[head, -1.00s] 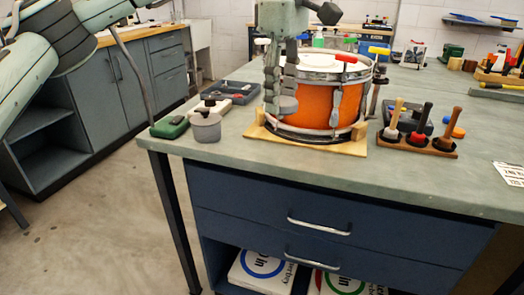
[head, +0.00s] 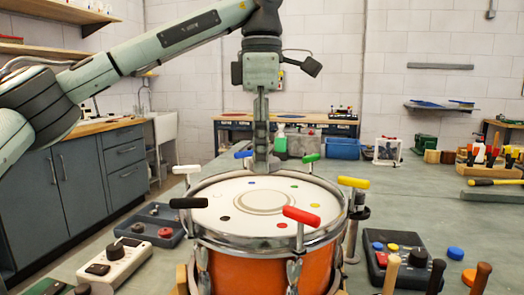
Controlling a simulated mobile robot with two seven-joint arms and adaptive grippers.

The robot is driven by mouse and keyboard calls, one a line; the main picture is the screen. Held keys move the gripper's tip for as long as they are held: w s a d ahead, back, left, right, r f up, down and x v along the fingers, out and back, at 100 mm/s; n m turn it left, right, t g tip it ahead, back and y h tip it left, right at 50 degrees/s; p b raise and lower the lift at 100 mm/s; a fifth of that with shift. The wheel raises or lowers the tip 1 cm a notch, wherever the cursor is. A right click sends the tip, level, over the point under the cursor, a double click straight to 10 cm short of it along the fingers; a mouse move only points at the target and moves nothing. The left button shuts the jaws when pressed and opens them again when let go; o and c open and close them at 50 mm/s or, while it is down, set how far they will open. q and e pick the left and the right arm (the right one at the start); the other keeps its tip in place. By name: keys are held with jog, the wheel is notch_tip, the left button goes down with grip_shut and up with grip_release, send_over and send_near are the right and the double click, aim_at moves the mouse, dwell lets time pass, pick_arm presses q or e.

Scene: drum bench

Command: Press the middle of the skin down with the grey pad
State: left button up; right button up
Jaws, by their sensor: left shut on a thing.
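The orange drum (head: 255,268) stands upright on the bench, its pale skin (head: 200,225) facing up with a ringed circle in the middle and small coloured dots around it. My left gripper (head: 262,158) points straight down by the drum's far rim, between the blue and green handles. It is shut on a small grey piece (head: 263,167), which looks like the grey pad; my fingers hide part of it. In the picture the piece is beyond the middle circle, and I cannot tell its height above the skin. My right gripper is not in view.
T-handles ring the rim: red (head: 301,216), black (head: 189,203), white (head: 187,169), blue (head: 243,154), green (head: 311,158) and yellow (head: 353,182). A white box with a dial (head: 115,260) stands left and a dark box (head: 392,255) right. Bench to the right is partly clear.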

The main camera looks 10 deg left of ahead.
aim_at(261, 201)
pick_arm(q)
jog(key=shift+s+f, duration=0.2)
jog(key=shift+f, duration=2.1)
jog(key=shift+f, duration=0.85)
jog(key=shift+r, duration=3.15)
